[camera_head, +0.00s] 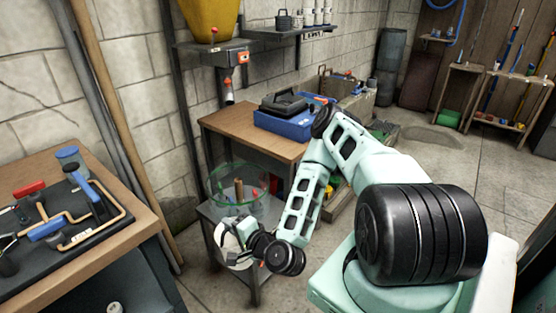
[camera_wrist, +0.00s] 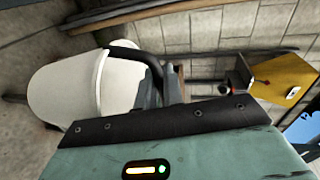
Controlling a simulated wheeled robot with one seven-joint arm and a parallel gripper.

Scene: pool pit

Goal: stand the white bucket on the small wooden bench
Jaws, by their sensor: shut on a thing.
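The white bucket (camera_head: 231,241) is at lower centre in the head view, partly hidden by my wrist. In the wrist view the white bucket (camera_wrist: 68,90) lies sideways in the picture, with a dark handle at its rim. My gripper (camera_head: 256,246) is shut at the handle side of the bucket; its dark fingers (camera_wrist: 152,88) meet the handle in the wrist view. A small wooden-topped bench (camera_head: 238,124) stands behind, against the block wall, with a blue toolbox on its right part. Whether the bucket touches anything below is unclear.
A clear round tub (camera_head: 238,186) stands on a grey stand right behind the bucket. A larger wooden workbench (camera_head: 120,235) with pipes and tools is at left. A yellow hopper (camera_head: 213,18) hangs above.

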